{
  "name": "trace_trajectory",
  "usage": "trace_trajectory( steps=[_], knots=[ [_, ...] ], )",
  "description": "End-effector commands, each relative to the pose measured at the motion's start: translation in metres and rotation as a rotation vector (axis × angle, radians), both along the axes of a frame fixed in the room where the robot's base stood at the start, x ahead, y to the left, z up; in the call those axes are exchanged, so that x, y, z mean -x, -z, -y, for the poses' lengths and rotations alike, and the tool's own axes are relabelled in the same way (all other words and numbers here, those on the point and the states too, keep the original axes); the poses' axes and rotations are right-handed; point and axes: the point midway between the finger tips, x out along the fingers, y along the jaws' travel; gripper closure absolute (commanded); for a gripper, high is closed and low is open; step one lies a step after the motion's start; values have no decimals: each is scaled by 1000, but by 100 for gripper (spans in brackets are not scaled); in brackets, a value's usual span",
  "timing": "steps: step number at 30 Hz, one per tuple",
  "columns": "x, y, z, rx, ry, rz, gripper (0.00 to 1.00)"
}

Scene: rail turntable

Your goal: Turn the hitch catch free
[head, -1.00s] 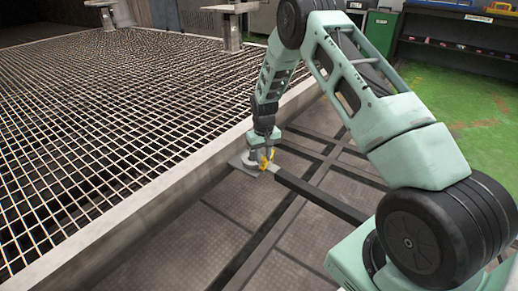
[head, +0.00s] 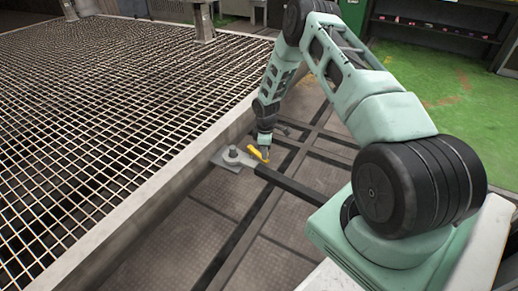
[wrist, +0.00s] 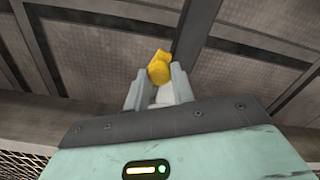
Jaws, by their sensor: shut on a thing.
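The yellow hitch catch (head: 259,155) shows beside the grey hitch plate (head: 224,163) and its round post, low on the paved floor. My gripper (head: 265,149) reaches down to the catch from above. The part of the catch between the fingers is hidden.
A dark bar (head: 300,187) runs from near the hitch towards my base. A raised steel grating (head: 85,110) with a pale rim fills the left side. Green floor (head: 436,92) lies open at the back right.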

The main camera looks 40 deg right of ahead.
Motion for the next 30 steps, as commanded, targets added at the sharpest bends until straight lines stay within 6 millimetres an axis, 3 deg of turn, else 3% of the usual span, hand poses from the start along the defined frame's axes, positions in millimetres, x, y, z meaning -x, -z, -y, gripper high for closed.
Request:
trace_trajectory(
  steps=[15, 30],
  knots=[
    [-4, 0, 33, 0, -325, -1, 100],
    [-6, 1, 38, 1, -385, -1, 100]
  ],
)
